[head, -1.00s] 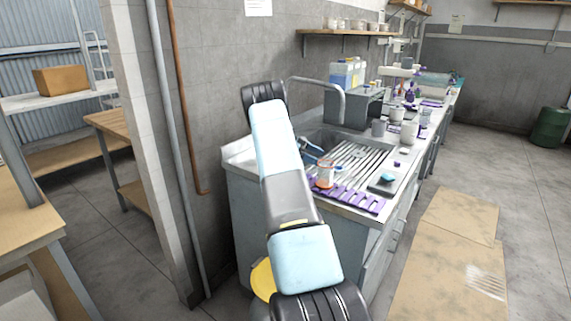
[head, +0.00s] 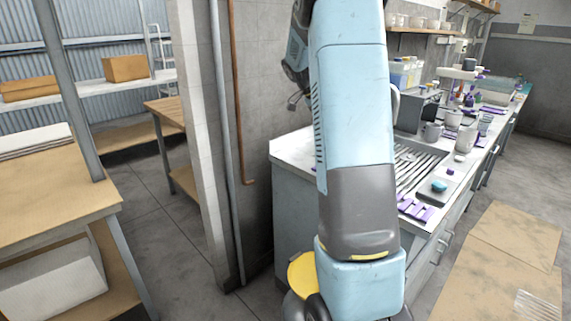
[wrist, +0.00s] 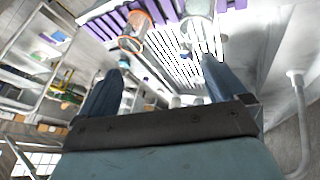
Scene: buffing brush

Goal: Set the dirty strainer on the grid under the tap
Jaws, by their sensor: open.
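The grid (wrist: 176,66) is a set of pale slats on the sink unit; in the head view the slats (head: 420,165) show partly behind my arm. The curved grey tap (wrist: 299,112) is at the right of the wrist view. An orange-rimmed round thing (wrist: 131,44) lies at the top of the wrist view by the purple strip; I cannot tell whether it is the dirty strainer. A greyish round-mouthed vessel (wrist: 197,28) is to its right. My gripper (wrist: 162,66) is open, its two dark blue fingers apart with nothing seen between them. In the head view my arm hides the sink's left part.
A dark tray with a blue piece (head: 439,187) sits beside the slats. Cups and bottles crowd the counter further back. A wall post (head: 200,130) stands left of the unit.

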